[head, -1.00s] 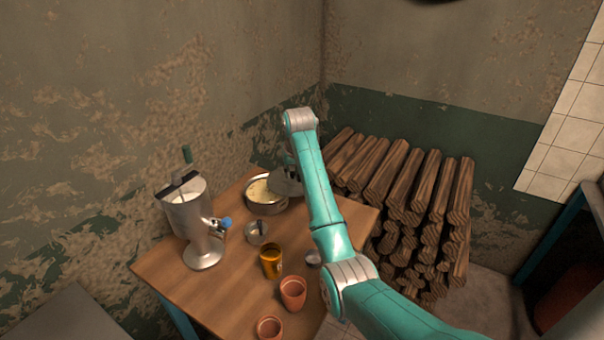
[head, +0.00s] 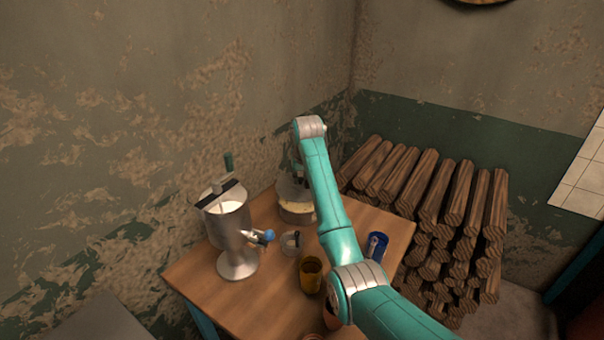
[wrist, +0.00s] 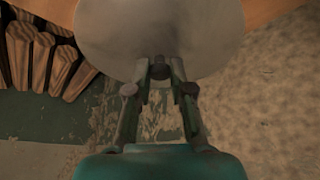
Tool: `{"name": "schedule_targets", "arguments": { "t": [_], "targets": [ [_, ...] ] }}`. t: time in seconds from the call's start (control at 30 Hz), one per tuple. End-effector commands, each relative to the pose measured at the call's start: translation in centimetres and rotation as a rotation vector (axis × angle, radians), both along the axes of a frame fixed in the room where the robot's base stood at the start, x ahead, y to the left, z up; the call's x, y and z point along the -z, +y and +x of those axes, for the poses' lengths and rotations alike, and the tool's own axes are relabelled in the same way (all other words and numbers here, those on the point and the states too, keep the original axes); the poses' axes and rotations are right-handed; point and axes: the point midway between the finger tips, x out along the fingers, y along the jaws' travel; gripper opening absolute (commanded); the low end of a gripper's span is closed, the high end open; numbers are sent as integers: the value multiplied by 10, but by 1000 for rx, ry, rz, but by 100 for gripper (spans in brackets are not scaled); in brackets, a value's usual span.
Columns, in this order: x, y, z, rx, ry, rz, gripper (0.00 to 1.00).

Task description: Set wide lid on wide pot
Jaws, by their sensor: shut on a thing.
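The wide pot (head: 297,214) stands at the back of the wooden table, with pale yellow contents showing at its open top. The grey wide lid (head: 288,188) is over the back-left part of the pot and looks tilted. I cannot tell whether it touches the rim. My gripper (head: 298,172) is shut on the lid, and my arm partly hides it and the pot's right side. In the wrist view, the fingers (wrist: 160,72) hold the pale lid (wrist: 145,30), which fills the top middle and hides the pot.
On the table (head: 205,275) stand a metal churn-like machine (head: 232,240) with a blue-knobbed tap, a small bowl (head: 291,243), an amber cup (head: 310,275) and a blue cup (head: 376,246). Stacked logs (head: 430,200) lie beyond the right edge. Walls close off the back and left.

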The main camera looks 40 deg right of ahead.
Motion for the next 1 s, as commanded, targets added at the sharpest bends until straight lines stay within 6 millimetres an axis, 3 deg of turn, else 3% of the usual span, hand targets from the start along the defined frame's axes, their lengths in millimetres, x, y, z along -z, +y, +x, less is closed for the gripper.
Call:
{"name": "schedule_targets", "arguments": {
  "t": [0.5, 1.0],
  "targets": [
    [37, 0, 0, 0, 1, 0, 0],
    [41, 0, 0, 0, 0, 0, 0]
  ]
}}
